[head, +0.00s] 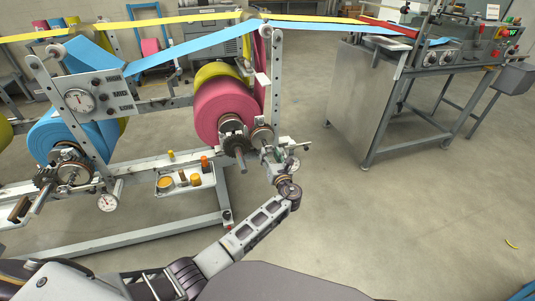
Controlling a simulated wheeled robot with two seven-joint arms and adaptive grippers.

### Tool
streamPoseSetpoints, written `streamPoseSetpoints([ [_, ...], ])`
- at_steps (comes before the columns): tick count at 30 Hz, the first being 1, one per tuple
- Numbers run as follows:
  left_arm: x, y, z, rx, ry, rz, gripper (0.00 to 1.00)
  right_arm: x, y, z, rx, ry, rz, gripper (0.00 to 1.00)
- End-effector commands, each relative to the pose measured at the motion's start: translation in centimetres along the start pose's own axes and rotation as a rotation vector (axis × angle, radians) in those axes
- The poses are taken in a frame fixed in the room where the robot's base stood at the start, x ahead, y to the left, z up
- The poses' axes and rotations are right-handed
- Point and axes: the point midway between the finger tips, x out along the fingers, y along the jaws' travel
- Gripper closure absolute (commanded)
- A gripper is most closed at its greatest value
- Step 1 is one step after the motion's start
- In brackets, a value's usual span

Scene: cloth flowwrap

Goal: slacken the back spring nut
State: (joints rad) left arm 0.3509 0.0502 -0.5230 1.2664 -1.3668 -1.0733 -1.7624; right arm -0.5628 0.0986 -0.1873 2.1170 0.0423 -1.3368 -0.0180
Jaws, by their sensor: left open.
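A pink roll (226,106) sits on the right side of the unwind frame, with a brake hub (233,135) and shaft on its front face. A smaller round brake part (262,134) is just right of that hub. My left gripper (268,153) is open at the end of my arm, close to this brake part and a small dial gauge (293,163). The spring nut itself is too small to tell apart there, and I cannot tell whether the fingers touch anything. A similar brake (73,172) with a dial (108,202) stands by the blue roll (60,133) at left. My right gripper is not in view.
A tray (184,182) with orange and yellow small parts is fixed low on the frame. A gauge panel (94,97) is at upper left. Blue web (195,47) runs overhead to a metal machine (385,95) at right. The floor (400,220) between is clear.

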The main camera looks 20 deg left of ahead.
Motion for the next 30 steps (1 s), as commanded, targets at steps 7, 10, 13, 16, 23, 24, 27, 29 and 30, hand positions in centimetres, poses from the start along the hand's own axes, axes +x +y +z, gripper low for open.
streamPoseSetpoints([
  [7,-0.17,-0.15,0.05,0.000,0.000,0.000,0.54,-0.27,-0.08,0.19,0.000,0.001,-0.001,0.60],
  [10,-0.16,-0.14,0.06,0.000,0.000,0.000,0.54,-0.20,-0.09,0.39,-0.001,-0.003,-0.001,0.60],
  [13,-0.16,-0.14,0.06,0.000,0.000,0.000,0.54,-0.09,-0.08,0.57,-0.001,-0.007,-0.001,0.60],
  [16,-0.15,-0.13,0.05,0.000,0.000,0.000,0.67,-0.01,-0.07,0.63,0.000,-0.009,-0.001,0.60],
  [23,-0.14,-0.13,0.06,0.000,0.000,0.000,0.97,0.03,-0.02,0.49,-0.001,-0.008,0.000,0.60],
  [24,-0.14,-0.13,0.07,-0.001,-0.001,0.000,1.00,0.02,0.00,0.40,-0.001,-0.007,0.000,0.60],
  [27,-0.13,-0.13,0.10,-0.001,-0.001,0.000,1.00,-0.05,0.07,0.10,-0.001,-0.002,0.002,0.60],
  [29,-0.13,-0.13,0.12,-0.001,-0.001,0.000,1.00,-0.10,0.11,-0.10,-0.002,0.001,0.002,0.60],
  [30,-0.13,-0.13,0.13,-0.003,-0.001,0.000,1.00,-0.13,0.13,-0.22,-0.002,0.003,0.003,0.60],
])
